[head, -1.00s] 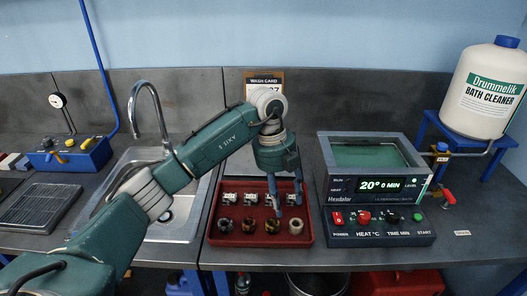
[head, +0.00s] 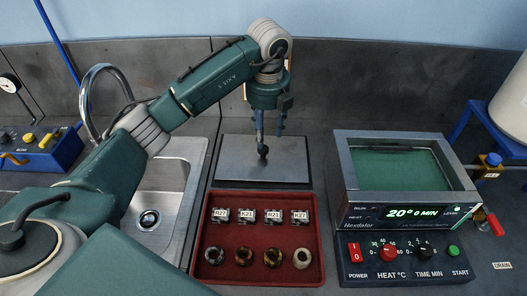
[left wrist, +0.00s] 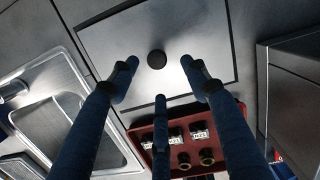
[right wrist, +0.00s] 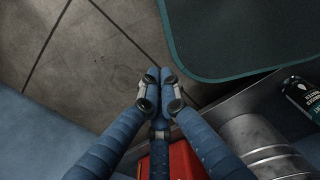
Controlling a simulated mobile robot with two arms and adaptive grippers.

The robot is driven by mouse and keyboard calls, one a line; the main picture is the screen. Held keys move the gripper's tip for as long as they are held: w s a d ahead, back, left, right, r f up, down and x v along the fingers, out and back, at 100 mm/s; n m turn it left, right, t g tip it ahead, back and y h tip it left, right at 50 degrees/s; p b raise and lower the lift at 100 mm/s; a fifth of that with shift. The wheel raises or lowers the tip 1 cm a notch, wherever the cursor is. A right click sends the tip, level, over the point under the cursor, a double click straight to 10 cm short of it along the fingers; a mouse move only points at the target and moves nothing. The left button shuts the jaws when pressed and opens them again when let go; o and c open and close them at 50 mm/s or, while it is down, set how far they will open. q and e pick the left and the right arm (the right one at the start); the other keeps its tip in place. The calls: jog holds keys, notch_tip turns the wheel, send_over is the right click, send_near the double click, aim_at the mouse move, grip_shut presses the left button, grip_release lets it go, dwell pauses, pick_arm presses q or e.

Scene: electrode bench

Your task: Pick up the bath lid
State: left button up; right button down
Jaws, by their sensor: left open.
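The bath lid (head: 235,158) is a flat grey plate with a black knob (head: 262,151). It lies on the bench behind the red tray. In the left wrist view the lid (left wrist: 195,30) is below my fingers, with its round knob (left wrist: 156,60) in view near the gap between them. My left gripper (head: 268,130) is open and empty, pointing down over the knob; I cannot tell whether a finger touches it. My right gripper (right wrist: 158,90) shows only in the right wrist view, fingertips together, nothing held, away from the lid.
The red tray (head: 257,285) holds labelled blocks and several round parts in front of the lid. The bath (head: 395,160) with lit display and controls stands to the right. A sink (head: 165,190) is to the left. A blue stand with a white container is at far right.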

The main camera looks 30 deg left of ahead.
aim_at(263, 154)
pick_arm(q)
jog(key=shift+a+f, duration=0.1)
jog(key=shift+f, duration=0.9)
jog(key=f+p, duration=0.2)
jog(key=f, duration=0.1)
jog(key=f+p, duration=0.1)
jog(key=f, duration=0.1)
jog(key=shift+w+a, duration=0.2)
jog(key=shift+a, duration=0.2)
jog(key=shift+f, duration=0.35)
jog(key=shift+w, duration=0.1)
jog(key=shift+c, duration=0.2)
jog(key=c, duration=0.9)
grip_shut()
pick_arm(e)
jog(key=r, duration=0.3)
jog(key=shift+w+a+r, duration=0.1)
jog(key=shift+w+r, duration=0.05)
jog(key=shift+w, duration=0.1)
